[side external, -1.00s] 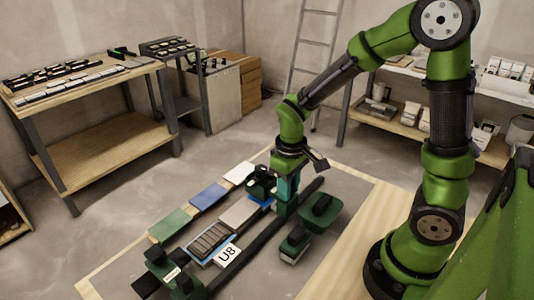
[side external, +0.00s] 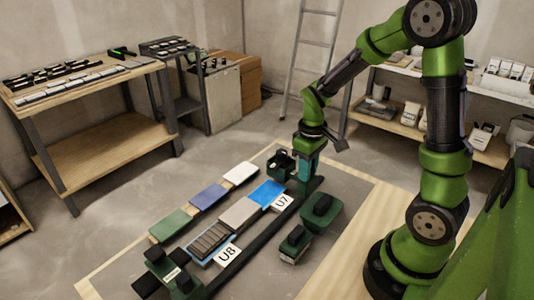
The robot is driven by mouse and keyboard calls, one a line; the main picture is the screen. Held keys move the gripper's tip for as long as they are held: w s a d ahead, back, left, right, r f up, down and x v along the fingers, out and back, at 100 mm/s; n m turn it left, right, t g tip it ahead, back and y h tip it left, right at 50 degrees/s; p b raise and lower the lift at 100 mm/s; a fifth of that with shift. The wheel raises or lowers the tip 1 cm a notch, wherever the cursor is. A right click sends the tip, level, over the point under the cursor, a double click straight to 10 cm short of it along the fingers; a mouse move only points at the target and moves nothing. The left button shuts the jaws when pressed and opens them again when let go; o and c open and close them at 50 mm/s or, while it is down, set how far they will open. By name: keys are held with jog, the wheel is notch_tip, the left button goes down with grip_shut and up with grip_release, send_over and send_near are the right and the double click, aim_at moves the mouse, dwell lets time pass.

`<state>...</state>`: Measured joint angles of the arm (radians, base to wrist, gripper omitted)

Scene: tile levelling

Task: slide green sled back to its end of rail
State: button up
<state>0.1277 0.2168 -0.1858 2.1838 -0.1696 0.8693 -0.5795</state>
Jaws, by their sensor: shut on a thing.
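The green sled (side external: 281,162) is at the far end of the dark rail (side external: 262,234). It is a dark green body with black parts on top, reaching left from the rail. My gripper (side external: 303,178) points down over the rail's far end and is shut on the sled's upright part; the exact grip is partly hidden by the fingers. A bright blue tile spot (side external: 267,194) with a U7 label (side external: 283,203) lies uncovered on the near side of the sled.
Another dark green unit (side external: 165,272) stands at the near end, beside a ribbed grey piece (side external: 209,241) and the U8 label (side external: 229,256). Green, blue and white tiles lie in a row on the left. Two green tools (side external: 320,212) (side external: 295,243) stand right of the rail.

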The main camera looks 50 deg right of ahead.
jog(key=shift+w+d, duration=0.1)
jog(key=shift+d, duration=1.95)
jog(key=o, duration=0.9)
jog(key=shift+c, duration=0.2)
notch_tip(320, 180, up, 7)
jog(key=s+a+r+m+t, duration=0.1)
jog(key=s+a+r+t, duration=0.1)
jog(key=a, duration=0.3)
jog(key=s+a+r+m+t+y, duration=0.1)
jog(key=s+a+r+t, duration=0.1)
jog(key=a, duration=0.4)
jog(key=s+a+r+m+t+y, duration=0.1)
jog(key=s+a+r+m+t, duration=0.1)
jog(key=a+r, duration=0.4)
jog(key=shift+s+t, duration=0.6)
jog(key=shift+s, duration=0.2)
